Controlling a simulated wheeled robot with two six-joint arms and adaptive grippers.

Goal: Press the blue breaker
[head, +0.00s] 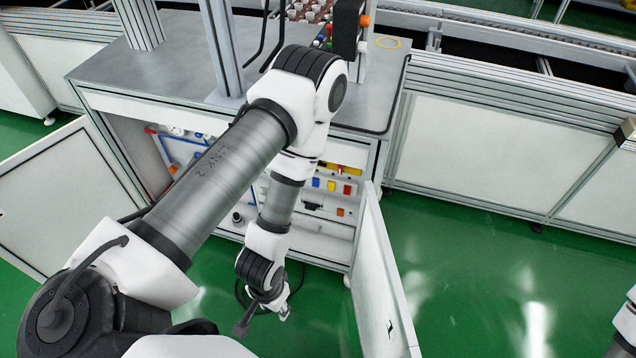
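The blue breaker (316,183) is a small blue block at the left of a row of coloured blocks on the panel inside the open cabinet. A yellow block (331,186) and a red block (347,189) sit to its right. My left arm reaches across in front of the cabinet, and its lower link passes just left of the blue breaker. My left gripper (282,311) hangs low in front of the cabinet, below the breaker and apart from it. Its fingers are too small and turned to tell whether they are open. My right gripper is out of view.
The cabinet's left door (62,190) and right door (383,285) stand open to either side. The grey worktop (160,70) is above. A conveyor (500,95) runs off to the right. The green floor (480,270) right of the right door is clear.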

